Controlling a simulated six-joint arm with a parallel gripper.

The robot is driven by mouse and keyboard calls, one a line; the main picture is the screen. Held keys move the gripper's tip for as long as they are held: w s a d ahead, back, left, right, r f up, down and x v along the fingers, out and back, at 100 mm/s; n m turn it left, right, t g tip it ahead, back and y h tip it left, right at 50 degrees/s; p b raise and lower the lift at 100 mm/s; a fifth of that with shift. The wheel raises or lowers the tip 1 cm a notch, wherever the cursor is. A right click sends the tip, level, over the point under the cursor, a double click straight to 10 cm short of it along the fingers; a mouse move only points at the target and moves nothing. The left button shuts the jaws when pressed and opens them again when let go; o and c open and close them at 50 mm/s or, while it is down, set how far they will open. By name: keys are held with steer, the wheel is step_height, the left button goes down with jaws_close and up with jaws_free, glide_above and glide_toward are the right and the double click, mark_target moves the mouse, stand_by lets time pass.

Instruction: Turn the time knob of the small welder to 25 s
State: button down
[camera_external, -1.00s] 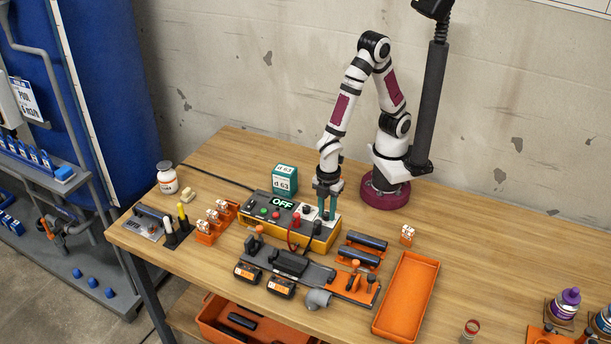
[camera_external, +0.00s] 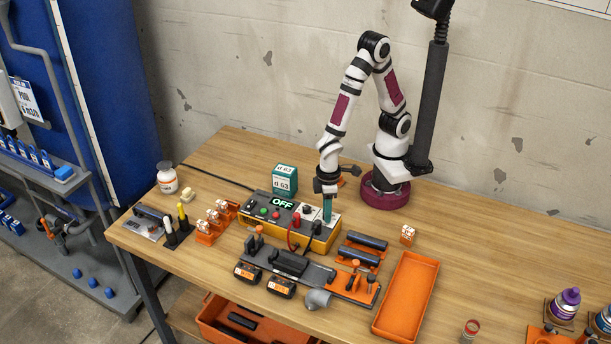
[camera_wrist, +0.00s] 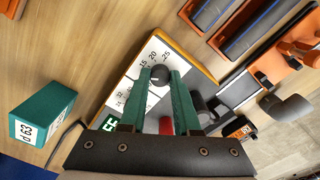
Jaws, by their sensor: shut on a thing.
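The printed scale with 15, 20 and 25 lies just above the knob in that view. I cannot read the knob's mark clearly. In the external view the fingers hide the knob.
A red plug (camera_external: 297,220) and a black plug stand on the welder close to my gripper. A teal box (camera_external: 285,179) marked d 63 stands behind it. A clamp fixture (camera_external: 290,265) lies in front, an empty orange tray (camera_external: 407,297) to the right.

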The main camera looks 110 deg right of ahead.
steer(key=m, duration=0.4)
steer(key=shift+m, duration=0.3)
steer(key=m, duration=1)
steer(key=shift+m, duration=2.9)
steer(key=c, duration=0.6)
jaws_free()
steer(key=shift+c, duration=0.2)
